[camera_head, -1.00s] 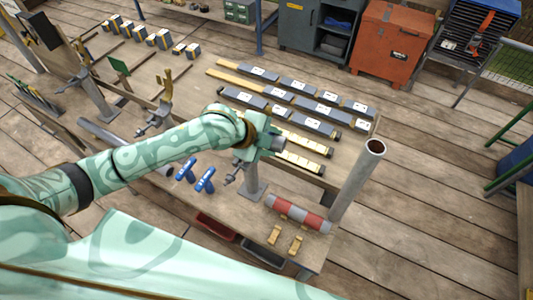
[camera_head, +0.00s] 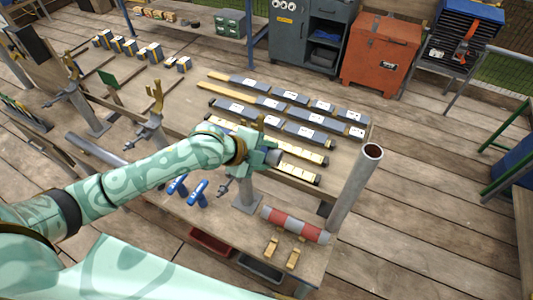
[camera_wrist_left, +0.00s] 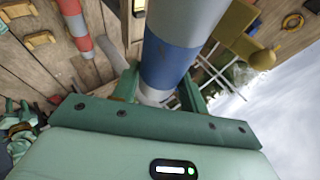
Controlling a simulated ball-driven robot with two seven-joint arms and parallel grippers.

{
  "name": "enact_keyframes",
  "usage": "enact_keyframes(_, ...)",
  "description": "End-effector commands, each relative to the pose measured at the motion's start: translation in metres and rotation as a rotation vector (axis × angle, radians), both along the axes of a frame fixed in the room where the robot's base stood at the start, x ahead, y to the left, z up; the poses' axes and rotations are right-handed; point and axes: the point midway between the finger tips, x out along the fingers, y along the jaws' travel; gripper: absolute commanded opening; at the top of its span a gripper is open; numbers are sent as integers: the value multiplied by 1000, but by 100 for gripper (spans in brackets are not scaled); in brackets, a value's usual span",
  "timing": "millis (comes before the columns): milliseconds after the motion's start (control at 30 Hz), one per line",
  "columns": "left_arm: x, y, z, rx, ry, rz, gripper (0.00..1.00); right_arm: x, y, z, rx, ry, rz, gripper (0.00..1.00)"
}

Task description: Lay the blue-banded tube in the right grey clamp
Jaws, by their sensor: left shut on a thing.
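My left gripper (camera_head: 268,158) is shut on the blue-banded tube. In the head view only a short grey end of the tube (camera_head: 276,157) shows. In the left wrist view the grey tube with its blue band (camera_wrist_left: 168,65) runs between the fingers. The right grey clamp has a grey post (camera_head: 246,192) below the gripper, and a yellow jaw shows just behind the gripper (camera_head: 256,127). A yellow jaw (camera_wrist_left: 238,38) also shows right of the tube in the left wrist view. The arm hides part of the clamp, and I cannot tell whether tube and jaw touch. My right gripper is out of view.
A red-and-white tube (camera_head: 295,224) lies at the table's front right, beside an upright grey pipe (camera_head: 353,195). Two blue-handled tools (camera_head: 198,192) lie left of the post. Grey and yellow bars (camera_head: 290,105) cover the back of the table. Another yellow-jawed clamp (camera_head: 155,93) stands left.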

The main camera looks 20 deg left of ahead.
Motion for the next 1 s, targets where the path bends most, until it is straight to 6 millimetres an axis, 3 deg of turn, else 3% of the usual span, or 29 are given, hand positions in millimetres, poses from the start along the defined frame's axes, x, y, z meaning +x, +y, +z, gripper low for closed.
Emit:
enact_keyframes(467,0,0,-26,-1,-2,-1,8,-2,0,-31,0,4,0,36)
enact_keyframes(1000,1,0,-55,0,-1,0,8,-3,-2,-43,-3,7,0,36)
